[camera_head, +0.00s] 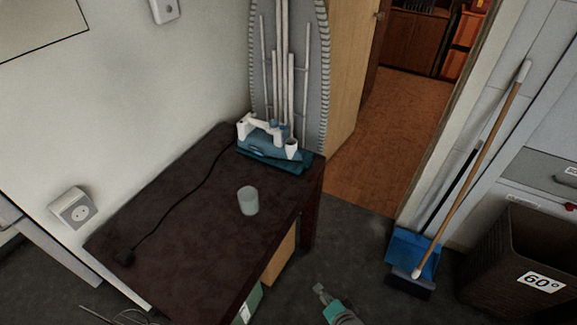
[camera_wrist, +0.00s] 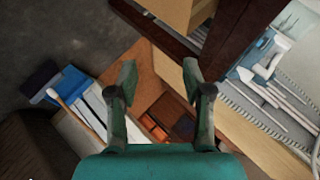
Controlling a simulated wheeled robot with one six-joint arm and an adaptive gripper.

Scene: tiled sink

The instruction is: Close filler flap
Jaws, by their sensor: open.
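A blue and white steam iron (camera_head: 268,142) stands at the far end of the dark table (camera_head: 180,205), beside the ironing board. Its filler flap is too small to make out, so I cannot tell its position. In the wrist view the iron (camera_wrist: 258,62) shows near the right edge. My gripper (camera_head: 320,289) is low over the floor, to the right of the table's near part and well apart from the iron. In the wrist view my gripper (camera_wrist: 159,70) has its two fingers spread, with nothing between them.
A translucent cup (camera_head: 248,201) stands on the table in front of the iron. A black cord (camera_head: 178,189) runs to a plug (camera_head: 125,256). The ironing board (camera_head: 315,70) stands behind. A blue dustpan and broom (camera_head: 412,252) and a brown basket (camera_head: 515,262) are at right.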

